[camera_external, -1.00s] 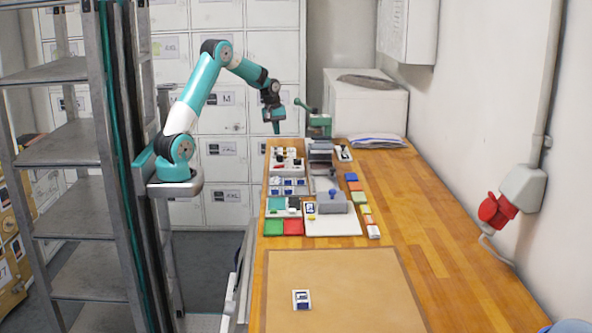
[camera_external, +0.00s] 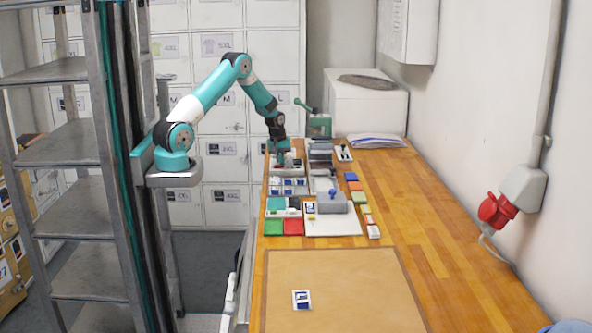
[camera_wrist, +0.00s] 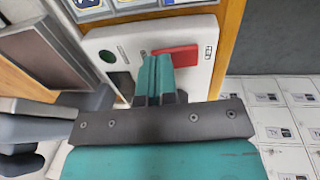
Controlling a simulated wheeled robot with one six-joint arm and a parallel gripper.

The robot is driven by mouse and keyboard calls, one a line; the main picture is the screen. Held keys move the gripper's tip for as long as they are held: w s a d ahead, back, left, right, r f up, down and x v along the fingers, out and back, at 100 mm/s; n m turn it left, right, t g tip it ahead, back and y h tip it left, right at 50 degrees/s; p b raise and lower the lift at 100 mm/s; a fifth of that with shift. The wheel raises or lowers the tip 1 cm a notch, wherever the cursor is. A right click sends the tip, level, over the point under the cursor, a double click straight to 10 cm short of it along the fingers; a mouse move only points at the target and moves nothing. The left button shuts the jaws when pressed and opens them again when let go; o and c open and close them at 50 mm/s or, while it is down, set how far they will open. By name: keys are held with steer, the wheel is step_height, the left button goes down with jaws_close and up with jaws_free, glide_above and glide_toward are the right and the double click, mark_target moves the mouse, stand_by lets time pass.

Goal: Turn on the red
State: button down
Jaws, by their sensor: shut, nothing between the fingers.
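A red switch-like part (camera_wrist: 178,56) sits on a white panel (camera_wrist: 130,42) in the wrist view. Small markings are printed beside it, too small to read. My gripper (camera_wrist: 156,68) is shut and empty, its teal fingertips over the panel at the left end of the red part. I cannot tell whether they touch it. In the external view my gripper (camera_external: 281,160) is low over the white panel (camera_external: 297,165) at the far left of the bench. The fingers hide part of the panel and perhaps part of the red piece.
A green lever device (camera_external: 318,125) stands just right of my gripper. Grey blocks and trays crowd the bench nearby. A brown mat (camera_external: 340,285) lies in front.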

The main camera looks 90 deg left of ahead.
steer(key=shift+w+f+g, duration=0.15)
steer(key=shift+f+g, duration=0.15)
steer(key=shift+g, duration=0.1)
steer(key=shift+s, duration=0.2)
steer(key=shift+s+r, duration=0.3)
steer(key=shift+s, duration=0.35)
steer(key=shift+r+p, duration=0.1)
steer(key=shift+p, duration=0.2)
steer(key=shift+r, duration=0.35)
step_height(320, 180, up, 13)
steer(key=s, duration=0.2)
